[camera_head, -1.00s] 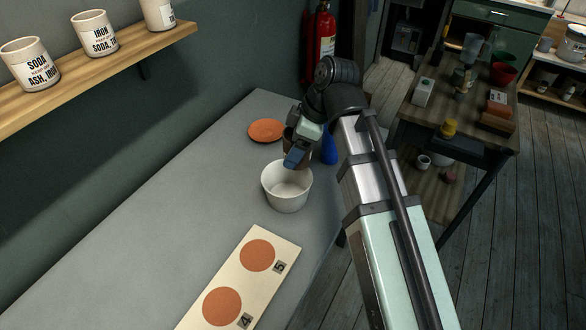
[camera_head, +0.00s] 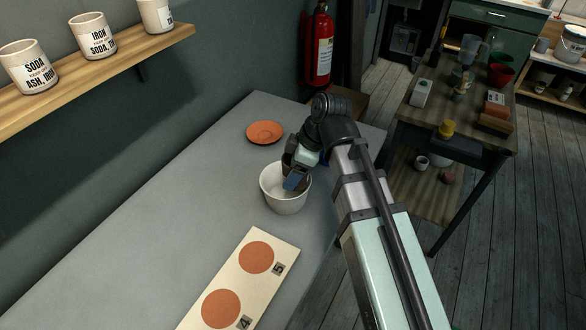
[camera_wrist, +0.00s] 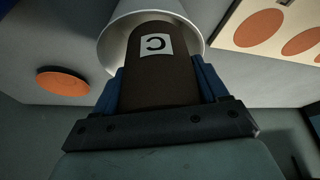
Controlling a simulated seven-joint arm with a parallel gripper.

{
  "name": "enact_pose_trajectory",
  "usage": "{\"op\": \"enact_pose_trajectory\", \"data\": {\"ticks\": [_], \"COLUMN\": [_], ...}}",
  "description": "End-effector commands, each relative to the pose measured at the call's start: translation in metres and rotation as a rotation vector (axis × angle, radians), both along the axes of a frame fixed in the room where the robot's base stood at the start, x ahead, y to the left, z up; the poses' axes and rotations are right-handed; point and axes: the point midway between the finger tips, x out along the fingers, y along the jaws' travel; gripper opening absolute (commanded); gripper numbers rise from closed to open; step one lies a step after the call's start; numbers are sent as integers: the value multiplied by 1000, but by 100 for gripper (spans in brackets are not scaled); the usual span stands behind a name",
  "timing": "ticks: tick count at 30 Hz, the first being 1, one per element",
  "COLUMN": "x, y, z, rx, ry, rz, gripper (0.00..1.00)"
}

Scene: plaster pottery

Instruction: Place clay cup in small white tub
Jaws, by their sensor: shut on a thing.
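The small white tub (camera_head: 284,200) stands on the grey table in the head view, and its rim also shows in the wrist view (camera_wrist: 116,32). My gripper (camera_head: 294,180) is at the tub's far right rim, pointing down toward its opening. In the wrist view my gripper (camera_wrist: 160,88) has its blue fingers on both sides of a dark brown clay cup (camera_wrist: 158,80) with a white label marked "C". The cup's end overlaps the tub's opening in that view. In the head view the cup is mostly hidden by my gripper. I cannot tell whether it touches the tub.
A terracotta saucer (camera_head: 265,132) lies on the table (camera_head: 165,215) behind the tub. A cream board (camera_head: 262,283) with orange discs lies in front of it. A wooden shelf (camera_head: 95,65) with labelled jars is on the left wall. The table's left part is clear.

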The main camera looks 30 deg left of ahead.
Motion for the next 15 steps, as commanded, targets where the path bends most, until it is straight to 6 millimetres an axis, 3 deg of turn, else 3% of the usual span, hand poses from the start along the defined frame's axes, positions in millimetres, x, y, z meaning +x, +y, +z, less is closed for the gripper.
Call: {"op": "enact_pose_trajectory", "data": {"ticks": [11, 12, 15], "x": [0, 0, 0], "y": [0, 0, 0], "z": [-9, -8, -8], "rx": [0, 0, 0], "ry": [0, 0, 0], "rz": [0, 0, 0], "gripper": [34, 77, 86]}}
